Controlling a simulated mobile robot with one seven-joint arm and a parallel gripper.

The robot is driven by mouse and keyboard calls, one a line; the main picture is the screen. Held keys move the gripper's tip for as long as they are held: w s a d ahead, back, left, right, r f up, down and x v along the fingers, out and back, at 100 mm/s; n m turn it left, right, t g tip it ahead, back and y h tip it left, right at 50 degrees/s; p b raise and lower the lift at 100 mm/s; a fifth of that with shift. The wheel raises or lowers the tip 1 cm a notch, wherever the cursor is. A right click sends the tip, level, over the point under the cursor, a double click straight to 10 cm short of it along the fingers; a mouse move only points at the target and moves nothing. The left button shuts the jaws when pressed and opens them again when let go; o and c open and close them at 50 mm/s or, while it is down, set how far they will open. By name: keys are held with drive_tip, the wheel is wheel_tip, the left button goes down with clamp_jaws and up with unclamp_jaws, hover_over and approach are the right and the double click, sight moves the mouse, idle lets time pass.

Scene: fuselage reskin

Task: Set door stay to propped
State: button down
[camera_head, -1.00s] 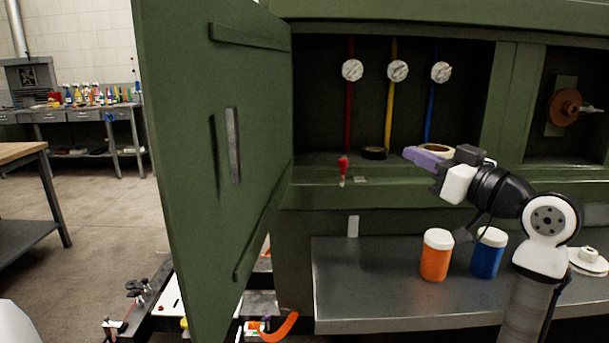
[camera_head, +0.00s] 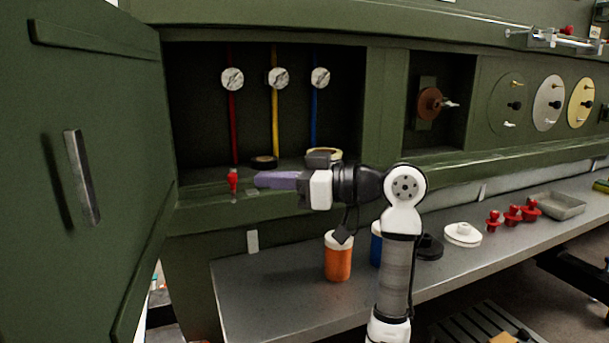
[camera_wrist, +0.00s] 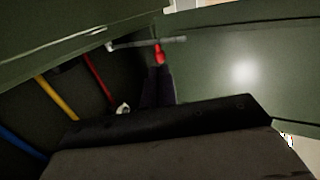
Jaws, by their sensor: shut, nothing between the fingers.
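The green door (camera_head: 110,180) stands open at the left of the cabinet. A small red-handled lever (camera_head: 233,182) stands at the front sill near the door's hinge side; it looks like the door stay. In the wrist view the red handle (camera_wrist: 160,56) hangs by a thin grey rod (camera_wrist: 148,42), with the door (camera_wrist: 225,75) to its right. My gripper (camera_head: 261,180) points left with its purple fingers shut and empty. It is a little right of the red handle, with a visible gap in the head view. The dark gripper body covers the lower part of the wrist view.
Behind the sill are three white gauges (camera_head: 278,78) on red, yellow and blue pipes, and tape rolls (camera_head: 264,162). Below, a grey bench (camera_head: 270,305) holds an orange jar (camera_head: 337,258), a blue jar (camera_head: 376,245) and red knobs (camera_head: 512,215). The door carries a metal handle (camera_head: 82,178).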

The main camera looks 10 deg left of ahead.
sight(231, 182)
drive_tip(key=shift+a+f, duration=0.1)
drive_tip(key=shift+a, duration=1.6)
drive_tip(key=s+a+m+t, duration=0.1)
drive_tip(key=a+m+t, duration=0.1)
drive_tip(key=t, duration=0.1)
drive_tip(key=shift+s+a+b, duration=0.3)
drive_tip(key=shift+s+b, duration=0.1)
drive_tip(key=shift+s+a+t+h, duration=0.15)
drive_tip(key=shift+a+t+h, duration=0.15)
drive_tip(key=shift+a, duration=0.05)
drive_tip(key=shift+d, duration=0.1)
